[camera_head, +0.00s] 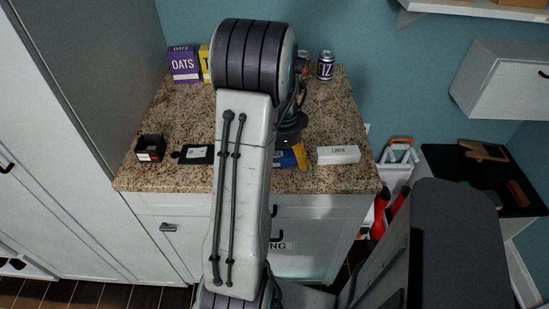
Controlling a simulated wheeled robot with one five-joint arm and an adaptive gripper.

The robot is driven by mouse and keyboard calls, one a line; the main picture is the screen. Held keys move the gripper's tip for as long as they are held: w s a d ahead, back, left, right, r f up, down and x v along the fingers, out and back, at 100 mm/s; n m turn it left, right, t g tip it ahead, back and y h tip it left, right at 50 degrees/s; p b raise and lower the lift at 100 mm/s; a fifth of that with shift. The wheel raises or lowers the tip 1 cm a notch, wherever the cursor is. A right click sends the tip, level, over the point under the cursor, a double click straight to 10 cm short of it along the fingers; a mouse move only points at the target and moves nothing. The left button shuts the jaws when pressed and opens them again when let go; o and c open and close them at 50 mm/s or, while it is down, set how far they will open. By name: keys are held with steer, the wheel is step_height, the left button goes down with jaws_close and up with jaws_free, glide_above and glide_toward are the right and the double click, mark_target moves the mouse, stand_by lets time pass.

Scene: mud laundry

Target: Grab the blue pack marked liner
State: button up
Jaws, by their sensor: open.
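A blue pack (285,159) with a yellow end lies on the speckled counter, just right of my arm. My arm hides its left part, and I cannot read a mark on it. A white box (338,154) with dark print that looks like "LINER" lies to its right, apart from it. My gripper (291,131) shows only as a dark part beside my arm, above and behind the blue pack in the picture. It is open; its fingertips are not clear, and I see nothing held.
A wall cabinet (505,82) hangs at right. Bare counter lies behind the white box.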

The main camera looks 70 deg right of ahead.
steer(key=c, duration=1.1)
steer(key=shift+r, duration=0.1)
